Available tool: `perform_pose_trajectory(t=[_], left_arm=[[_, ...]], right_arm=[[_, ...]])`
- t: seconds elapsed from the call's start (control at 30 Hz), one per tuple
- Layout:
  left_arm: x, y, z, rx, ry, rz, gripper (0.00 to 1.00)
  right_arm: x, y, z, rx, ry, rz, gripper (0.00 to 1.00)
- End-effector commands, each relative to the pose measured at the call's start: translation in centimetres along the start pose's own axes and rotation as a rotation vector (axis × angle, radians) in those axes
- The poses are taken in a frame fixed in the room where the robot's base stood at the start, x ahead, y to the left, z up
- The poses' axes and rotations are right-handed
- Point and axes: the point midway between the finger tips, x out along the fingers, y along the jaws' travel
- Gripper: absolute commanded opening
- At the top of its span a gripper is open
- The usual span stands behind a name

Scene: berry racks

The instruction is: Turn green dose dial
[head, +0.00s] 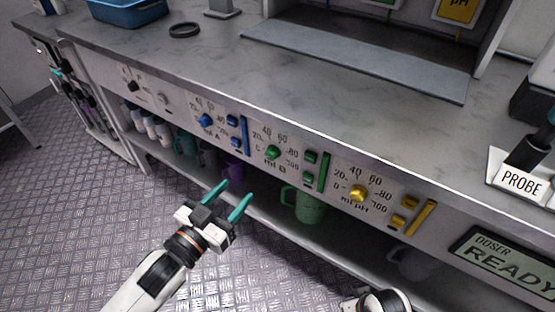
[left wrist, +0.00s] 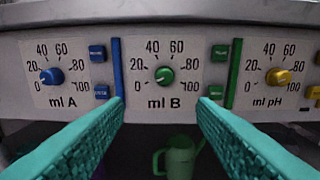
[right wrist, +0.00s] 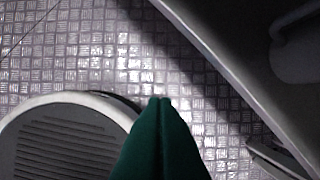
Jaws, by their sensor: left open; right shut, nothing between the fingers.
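The green dose dial (head: 272,152) is a small round knob on the "ml B" scale in the counter's front panel. In the left wrist view the green dial (left wrist: 164,76) sits near the middle, ahead of and above my fingertips. My left gripper (head: 229,193) is open and empty, in front of the panel and apart from the dial. Its two teal fingers (left wrist: 160,108) frame the space below the scale. My right gripper (right wrist: 162,104) is shut with nothing in it, pointing at the metal floor. In the head view only part of my right arm shows at the bottom.
A blue dial (head: 206,121) and a yellow dial (head: 359,194) flank the green one. Green buttons (head: 309,157) and a green bar (head: 324,172) lie just right of it. A green mug (head: 309,205) stands on the shelf below. The doser display (head: 509,262) reads READY.

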Motion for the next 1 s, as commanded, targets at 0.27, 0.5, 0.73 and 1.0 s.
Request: perform_pose_trajectory(t=[0.27,0.5,0.73,1.0], left_arm=[[1.8,-0.6,1.1,0.000,-0.026,-0.016,0.51],[6.6,-0.7,1.2,0.000,-0.026,-0.017,0.51],[10.3,-0.8,1.1,0.000,-0.024,-0.017,0.51],[11.8,-0.8,1.2,0.000,-0.022,-0.017,0.51]], right_arm=[[-1.0,-0.1,0.2,0.001,-0.007,-0.001,0.00],[-2.5,-0.1,0.5,0.002,-0.016,-0.002,0.00],[-4.2,-0.2,0.7,0.003,-0.025,-0.004,0.00],[-5.0,-0.2,0.7,0.003,-0.028,-0.005,0.00]])
